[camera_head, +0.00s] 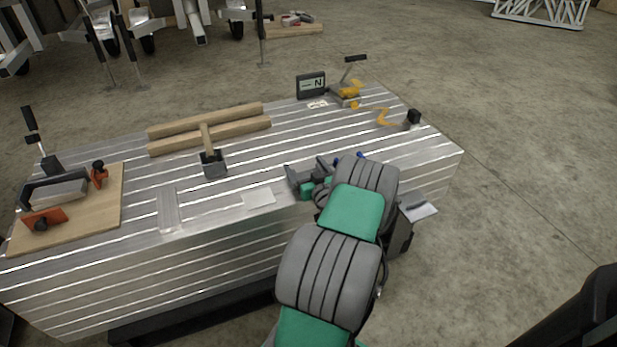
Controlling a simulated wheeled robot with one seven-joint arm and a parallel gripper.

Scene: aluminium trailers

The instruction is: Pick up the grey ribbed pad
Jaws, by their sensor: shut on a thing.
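My gripper (308,175) is low over the near right part of the slatted aluminium top, at the end of my grey and green arm. Its jaws are shut on a small dark grey piece (292,178), which looks to be the grey ribbed pad. The ribs are too small to make out, and my wrist hides part of the jaws. I cannot tell whether the piece touches the top.
A flat ribbed metal strip (168,208) and a pale plate (258,198) lie left of my gripper. Behind are a mallet (213,163), wooden bars (206,125), a display (311,85) and a yellow clamp (347,91). A wooden board (105,208) with clamps lies far left.

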